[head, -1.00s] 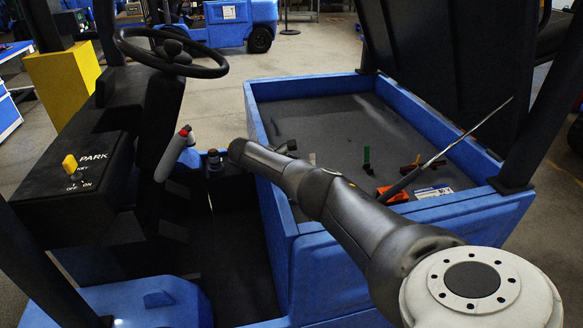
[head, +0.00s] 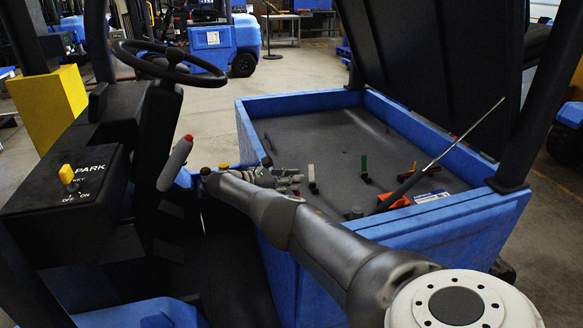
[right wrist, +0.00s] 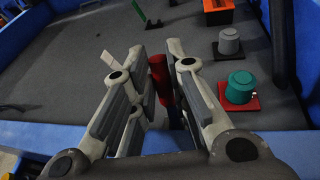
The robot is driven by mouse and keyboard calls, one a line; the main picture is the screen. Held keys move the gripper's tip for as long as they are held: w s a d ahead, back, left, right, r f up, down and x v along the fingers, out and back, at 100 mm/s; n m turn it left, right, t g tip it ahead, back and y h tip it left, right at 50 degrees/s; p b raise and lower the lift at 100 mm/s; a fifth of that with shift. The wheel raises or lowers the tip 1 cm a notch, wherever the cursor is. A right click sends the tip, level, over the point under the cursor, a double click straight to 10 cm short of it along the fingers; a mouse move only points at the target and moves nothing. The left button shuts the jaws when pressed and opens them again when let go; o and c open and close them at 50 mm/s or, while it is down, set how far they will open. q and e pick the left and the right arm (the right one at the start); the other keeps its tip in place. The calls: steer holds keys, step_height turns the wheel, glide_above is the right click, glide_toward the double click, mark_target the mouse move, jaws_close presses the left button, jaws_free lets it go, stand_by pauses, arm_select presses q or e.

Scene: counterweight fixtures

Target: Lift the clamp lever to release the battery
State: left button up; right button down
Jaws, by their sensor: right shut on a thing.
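My right gripper (head: 292,180) is over the near left wall of the blue battery compartment (head: 251,141), with its pale grey fingers pointing right. In the right wrist view my right gripper (right wrist: 166,75) has its fingers on both sides of a red lever handle (right wrist: 157,68), which looks like the clamp lever, and it is shut on it. The handle stands roughly upright; its lower end is hidden between the fingers. In the head view the handle cannot be made out. No separate battery can be told apart from the dark grey surface (head: 320,135). My left gripper is not in view.
A white lever (head: 312,178), a green lever (head: 364,168) and an orange box (head: 393,201) are on the grey surface. A grey knob (right wrist: 229,41) and a green knob (right wrist: 239,87) are right of my fingers. The raised dark cover (head: 430,70) stands behind; a steering wheel (head: 170,60) is left.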

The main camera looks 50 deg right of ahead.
steer(key=shift+f, duration=0.1)
steer(key=c, duration=1.4)
jaws_free()
steer(key=v, duration=0.7)
steer(key=shift+w+a, duration=0.1)
steer(key=shift+a, duration=0.2)
